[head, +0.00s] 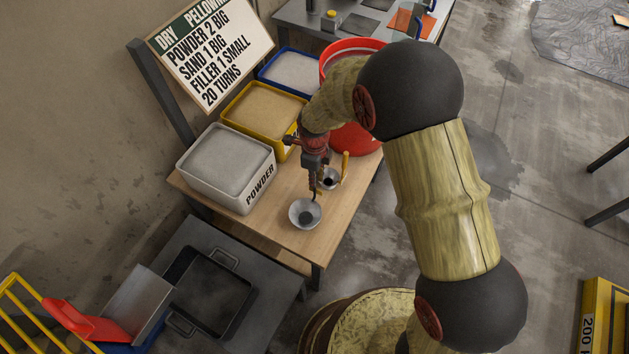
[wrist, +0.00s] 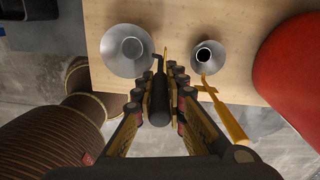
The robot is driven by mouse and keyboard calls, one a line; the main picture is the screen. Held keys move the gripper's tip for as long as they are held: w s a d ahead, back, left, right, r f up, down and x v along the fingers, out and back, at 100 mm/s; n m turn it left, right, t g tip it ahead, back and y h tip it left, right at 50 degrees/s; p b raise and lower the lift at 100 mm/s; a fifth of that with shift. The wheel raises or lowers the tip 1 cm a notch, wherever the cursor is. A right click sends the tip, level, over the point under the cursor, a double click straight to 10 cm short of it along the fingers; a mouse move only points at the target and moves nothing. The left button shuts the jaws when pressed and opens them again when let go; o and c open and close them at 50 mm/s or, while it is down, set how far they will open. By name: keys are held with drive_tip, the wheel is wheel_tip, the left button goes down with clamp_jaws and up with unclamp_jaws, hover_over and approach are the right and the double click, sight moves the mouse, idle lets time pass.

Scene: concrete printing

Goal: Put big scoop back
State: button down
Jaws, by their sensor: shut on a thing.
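The big scoop (head: 305,214) is a round metal bowl with a dark handle, over the front part of the wooden table (head: 290,243). It also shows in the wrist view (wrist: 122,62), its bowl left of the fingers. My gripper (head: 314,184) points down and is shut on the dark handle; the fingers (wrist: 163,85) hide part of it. I cannot tell whether the bowl touches the table. A smaller scoop (head: 330,183) with a yellow handle is just behind and to the right; in the wrist view (wrist: 207,57) it stands apart from the big one.
Along the table are a white powder bin (head: 218,187), a yellow bin (head: 250,136), a blue bin (head: 272,85) and a red bucket (head: 357,143). A recipe board (head: 207,55) stands behind. A dark pan (head: 236,268) is at the front left. The table's front edge is close to the big scoop.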

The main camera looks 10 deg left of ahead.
drive_tip(key=shift+f, duration=0.7)
drive_tip(key=c, duration=1.8)
unclamp_jaws()
drive_tip(key=shift+f, duration=0.15)
wheel_tip(320, 180, up, 12)
drive_tip(key=p, duration=0.3)
drive_tip(key=shift+r, duration=0.2)
